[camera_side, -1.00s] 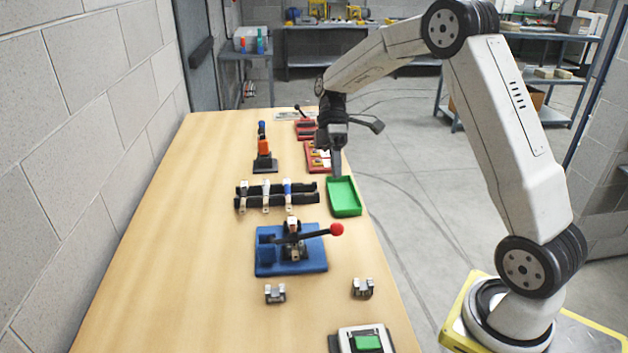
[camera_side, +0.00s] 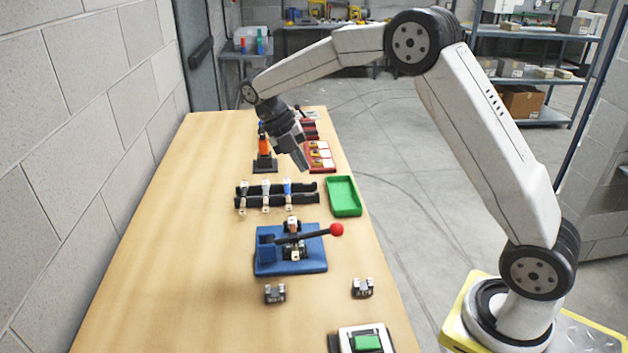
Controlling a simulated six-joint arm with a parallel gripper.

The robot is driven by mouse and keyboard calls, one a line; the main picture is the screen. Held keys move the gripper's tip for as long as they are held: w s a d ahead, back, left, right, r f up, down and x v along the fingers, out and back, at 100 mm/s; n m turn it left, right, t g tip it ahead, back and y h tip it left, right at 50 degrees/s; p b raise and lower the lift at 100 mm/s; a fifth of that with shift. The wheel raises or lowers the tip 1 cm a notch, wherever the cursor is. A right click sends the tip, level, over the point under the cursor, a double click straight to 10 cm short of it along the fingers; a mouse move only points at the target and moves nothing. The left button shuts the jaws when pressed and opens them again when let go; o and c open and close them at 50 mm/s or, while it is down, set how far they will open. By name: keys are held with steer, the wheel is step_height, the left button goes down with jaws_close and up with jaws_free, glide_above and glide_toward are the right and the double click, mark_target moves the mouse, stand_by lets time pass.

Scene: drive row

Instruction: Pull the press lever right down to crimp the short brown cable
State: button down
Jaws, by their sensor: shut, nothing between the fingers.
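The press is a blue base (camera_side: 313,262) with a metal mechanism on it. Its dark lever (camera_side: 308,238) ends in a red ball (camera_side: 337,229) and slants slightly upward to the right. A black rack (camera_side: 304,198) behind the press holds a few cables side by side, one with a blue part (camera_side: 287,187). I cannot tell which cable is the short brown one; any piece in the press is too small to make out. My gripper (camera_side: 304,166) is shut and empty, tilted down, above the table behind the rack and well apart from the lever.
A green tray (camera_side: 357,208) lies at the table's right edge. An orange-and-black stand (camera_side: 264,160) and red trays (camera_side: 320,165) are near my gripper. Two small metal clips (camera_side: 275,293) and a device with a green pad (camera_side: 367,342) are in front. The table's left side is clear.

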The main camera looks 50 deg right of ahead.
mark_target(334, 224)
steer(key=shift+f, duration=0.65)
steer(key=shift+s+f, duration=0.1)
steer(key=shift+f, duration=0.05)
steer(key=x, duration=1.3)
steer(key=shift+s+d+f, duration=0.1)
steer(key=shift+s+f, duration=0.15)
